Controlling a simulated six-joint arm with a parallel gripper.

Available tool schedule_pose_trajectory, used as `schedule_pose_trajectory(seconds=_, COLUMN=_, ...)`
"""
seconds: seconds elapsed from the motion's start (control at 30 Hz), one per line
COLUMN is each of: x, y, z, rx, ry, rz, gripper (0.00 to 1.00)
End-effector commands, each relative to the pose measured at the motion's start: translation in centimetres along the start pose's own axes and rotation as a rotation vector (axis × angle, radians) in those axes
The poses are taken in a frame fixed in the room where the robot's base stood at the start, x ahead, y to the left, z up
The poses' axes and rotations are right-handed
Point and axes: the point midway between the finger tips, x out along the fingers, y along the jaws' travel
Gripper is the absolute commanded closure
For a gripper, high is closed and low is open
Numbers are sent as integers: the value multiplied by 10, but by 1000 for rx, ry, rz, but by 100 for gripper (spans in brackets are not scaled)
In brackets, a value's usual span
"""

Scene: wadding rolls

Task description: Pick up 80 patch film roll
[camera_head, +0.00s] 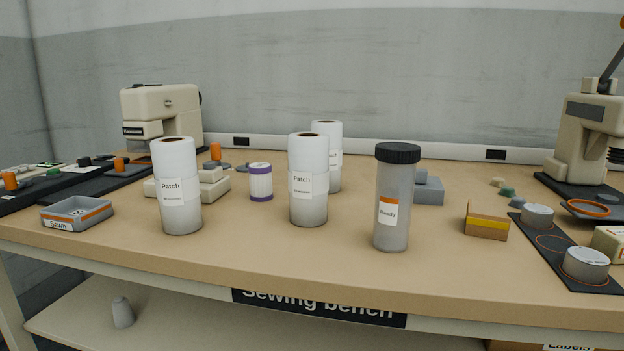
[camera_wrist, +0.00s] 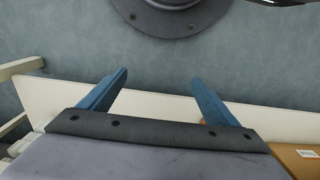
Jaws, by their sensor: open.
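Several white film rolls with "Patch" labels stand upright on the bench. One roll (camera_head: 179,215) is at the left. A second roll (camera_head: 309,208) is near the middle. A third roll (camera_head: 334,160) stands behind it, partly hidden. The small print under "Patch" is too small to read, so I cannot tell which is the 80 roll. My gripper (camera_wrist: 158,90) shows only in the wrist view, with its two blue fingers apart and nothing between them. No roll shows in the wrist view, and my gripper is not in the head view.
A grey "Ready" jar (camera_head: 391,222) with a black lid stands right of the middle rolls. A purple-edged spool (camera_head: 260,183) sits between the rolls. A grey "Sewn" tray (camera_head: 78,214) is at left, and a yellow-banded box (camera_head: 486,221) at right. The bench front (camera_head: 255,250) is clear.

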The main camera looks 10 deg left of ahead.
Motion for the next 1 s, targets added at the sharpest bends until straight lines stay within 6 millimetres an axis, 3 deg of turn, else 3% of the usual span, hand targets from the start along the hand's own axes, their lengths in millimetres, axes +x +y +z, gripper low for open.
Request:
schedule_pose_trajectory(seconds=0.37, x=0, y=0, z=0, rx=0, ry=0, rz=0, gripper=17)
schedule_pose_trajectory(seconds=0.43, x=0, y=0, z=0, rx=0, ry=0, rz=0, gripper=26)
schedule_pose_trajectory(seconds=0.73, x=-1, y=0, z=0, rx=0, ry=0, rz=0, gripper=26)
schedule_pose_trajectory(seconds=0.87, x=-12, y=0, z=0, rx=-1, ry=0, rz=0, gripper=26)
schedule_pose_trajectory(seconds=1.0, x=-39, y=0, z=0, rx=-1, ry=0, rz=1, gripper=26)
